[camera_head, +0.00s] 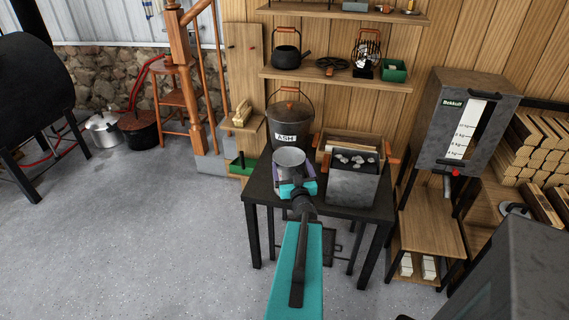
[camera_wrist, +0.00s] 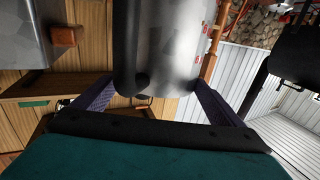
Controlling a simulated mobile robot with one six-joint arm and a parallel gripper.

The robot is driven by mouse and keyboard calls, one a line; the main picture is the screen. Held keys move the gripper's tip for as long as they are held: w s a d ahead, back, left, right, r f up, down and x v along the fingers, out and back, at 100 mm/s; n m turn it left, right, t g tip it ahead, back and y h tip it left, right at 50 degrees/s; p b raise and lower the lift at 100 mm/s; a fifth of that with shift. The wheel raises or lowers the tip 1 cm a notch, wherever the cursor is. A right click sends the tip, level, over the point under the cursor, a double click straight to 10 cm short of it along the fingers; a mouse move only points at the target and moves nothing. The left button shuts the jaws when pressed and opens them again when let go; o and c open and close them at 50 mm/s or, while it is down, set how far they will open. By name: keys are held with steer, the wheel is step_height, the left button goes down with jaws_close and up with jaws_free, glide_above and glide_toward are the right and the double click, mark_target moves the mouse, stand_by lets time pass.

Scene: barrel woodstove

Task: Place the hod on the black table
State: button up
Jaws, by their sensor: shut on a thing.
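The hod, a grey metal open-topped cylinder (camera_head: 290,158), is upright in the head view over the left part of the black table (camera_head: 258,186). My gripper (camera_head: 297,188) is shut on it from the near side. In the wrist view the hod (camera_wrist: 180,45) fills the space between my fingers (camera_wrist: 150,100), with a black bar-like handle in front and small red marks on its side. My gripper hides its lower part, so I cannot tell whether it touches the tabletop.
A hopper (camera_head: 462,120) stands to the right. Wall shelves (camera_head: 335,78) are above. Open floor (camera_head: 170,240) lies left.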

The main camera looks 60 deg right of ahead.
mark_target(285, 159)
steer(key=shift+w+a+f+b+x, duration=0.1)
steer(key=shift+f+b+x, duration=0.05)
steer(key=shift+b+x, duration=1.4)
steer(key=shift+w+a+f+b+x, duration=0.15)
steer(key=shift+b+x, duration=0.8)
steer(key=shift+x, duration=1.1)
steer(key=shift+d+f+b+x, duration=0.1)
steer(key=shift+f+b+x, duration=0.05)
steer(key=shift+b+x, duration=1.4)
steer(key=shift+w+d+p, duration=0.2)
steer(key=shift+p, duration=0.1)
steer(key=shift+w+d, duration=0.25)
steer(key=shift+w, duration=0.05)
steer(key=shift+f, duration=1.8)
steer(key=shift+f+b, duration=0.15)
steer(key=shift+b, duration=0.2)
steer(key=o, duration=1.6)
